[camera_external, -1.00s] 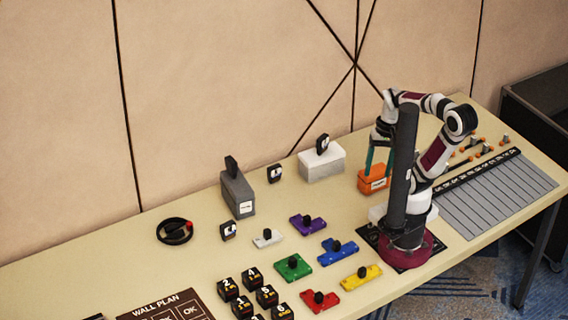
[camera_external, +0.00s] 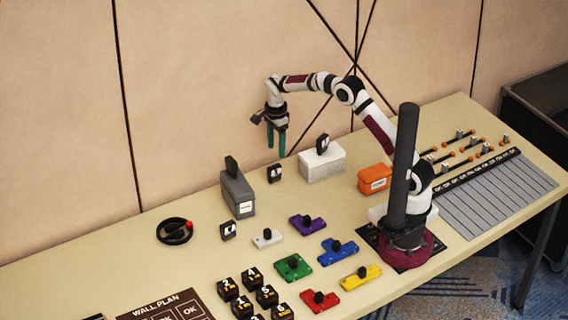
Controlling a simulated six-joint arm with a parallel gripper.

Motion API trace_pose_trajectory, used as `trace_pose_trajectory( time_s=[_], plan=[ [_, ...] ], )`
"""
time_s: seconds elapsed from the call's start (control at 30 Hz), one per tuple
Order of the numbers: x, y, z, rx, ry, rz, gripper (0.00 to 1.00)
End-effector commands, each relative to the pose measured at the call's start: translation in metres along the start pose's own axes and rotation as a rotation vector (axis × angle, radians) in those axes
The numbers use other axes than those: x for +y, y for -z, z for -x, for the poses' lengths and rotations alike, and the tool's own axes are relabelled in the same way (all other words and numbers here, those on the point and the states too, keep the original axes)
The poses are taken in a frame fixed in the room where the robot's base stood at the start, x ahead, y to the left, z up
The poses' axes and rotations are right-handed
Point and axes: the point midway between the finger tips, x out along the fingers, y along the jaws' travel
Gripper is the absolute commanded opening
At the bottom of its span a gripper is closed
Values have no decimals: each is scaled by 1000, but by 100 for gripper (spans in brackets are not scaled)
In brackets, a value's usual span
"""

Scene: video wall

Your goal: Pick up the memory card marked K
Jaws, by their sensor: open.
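Small black cards with pale labels stand about the table. One card (camera_external: 274,173) stands between the grey box and the white box, and another card (camera_external: 228,231) stands in front of the grey box. A black piece (camera_external: 322,144) sits upright on the white box, and another black piece (camera_external: 231,165) sits on the grey box. The letters are too small to read, so I cannot tell which is K. My gripper (camera_external: 276,152) points down with its teal fingers apart and empty. In the picture it is just above the card between the boxes; its exact height is unclear.
The grey box (camera_external: 238,192), white box (camera_external: 321,165) and orange box (camera_external: 375,179) stand along the back. Coloured knobbed pieces, such as the green one (camera_external: 293,267), and numbered black cubes (camera_external: 241,306) lie in front. A black cable coil (camera_external: 174,232) lies left.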

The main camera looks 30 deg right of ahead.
Motion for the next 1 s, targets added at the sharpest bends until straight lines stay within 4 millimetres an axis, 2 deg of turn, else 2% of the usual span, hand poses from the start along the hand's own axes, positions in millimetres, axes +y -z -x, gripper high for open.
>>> trace_pose_trajectory(
  time_s=[0.03,0.1,0.27,0.5,0.6,0.77,0.87,1.0],
  plan=[
    [1,0,-15,1,-4,1,62],
    [1,0,-32,1,-3,1,62],
    [0,0,-54,-1,-1,0,62],
    [-6,-5,-98,-1,-1,1,62],
    [-6,-5,-105,-2,1,1,62],
    [-7,-5,-105,-2,2,1,62],
    [-7,-4,-105,-2,2,2,48],
    [-6,-4,-105,-2,2,2,23]
  ],
)
